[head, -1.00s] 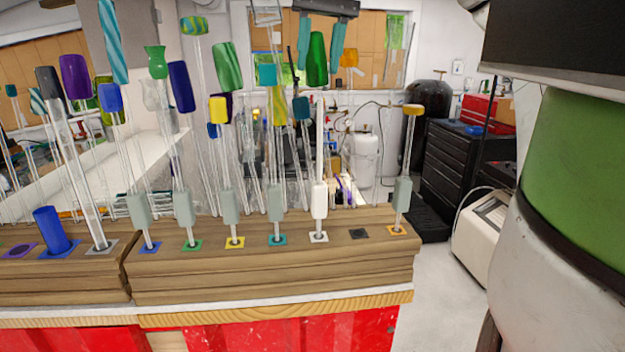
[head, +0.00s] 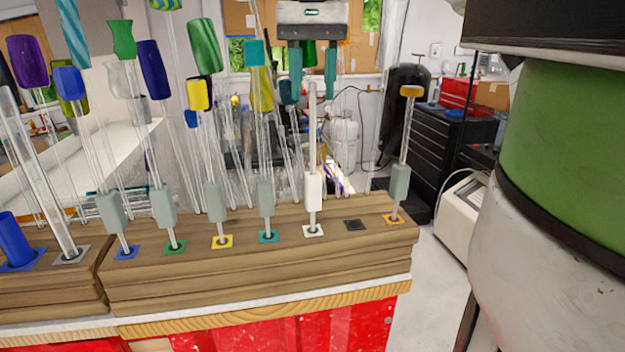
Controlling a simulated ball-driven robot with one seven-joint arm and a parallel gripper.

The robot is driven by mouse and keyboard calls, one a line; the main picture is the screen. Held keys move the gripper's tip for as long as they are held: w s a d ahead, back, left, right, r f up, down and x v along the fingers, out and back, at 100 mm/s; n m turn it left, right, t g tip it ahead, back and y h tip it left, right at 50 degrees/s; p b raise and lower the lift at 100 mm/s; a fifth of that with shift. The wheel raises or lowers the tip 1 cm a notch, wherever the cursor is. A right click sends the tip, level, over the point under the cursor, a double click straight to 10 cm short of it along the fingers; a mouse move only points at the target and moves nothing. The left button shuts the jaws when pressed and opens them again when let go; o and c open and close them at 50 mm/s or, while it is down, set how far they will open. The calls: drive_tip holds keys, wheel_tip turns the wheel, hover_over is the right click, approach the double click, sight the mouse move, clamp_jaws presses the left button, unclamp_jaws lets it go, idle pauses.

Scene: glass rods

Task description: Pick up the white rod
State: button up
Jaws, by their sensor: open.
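The white rod (head: 312,140) stands upright in the wooden block. It has a white sleeve (head: 313,190) low on it, and its foot sits in a white-framed hole (head: 313,230). My gripper (head: 313,92) is open at the top of the head view, with teal fingers pointing down. The rod's upper tip shows in the gap between the two fingers, with space on both sides. I cannot tell from this view whether the tip is at the same depth as the fingers.
Left of the white rod stand rods with teal (head: 266,195), yellow (head: 218,200) and green (head: 166,210) bases, close together. An orange-based rod (head: 400,180) stands at the right. An empty dark hole (head: 355,225) lies between it and the white rod.

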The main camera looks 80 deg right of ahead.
drive_tip(key=shift+f, duration=1.45)
drive_tip(key=shift+c, duration=0.2)
clamp_jaws()
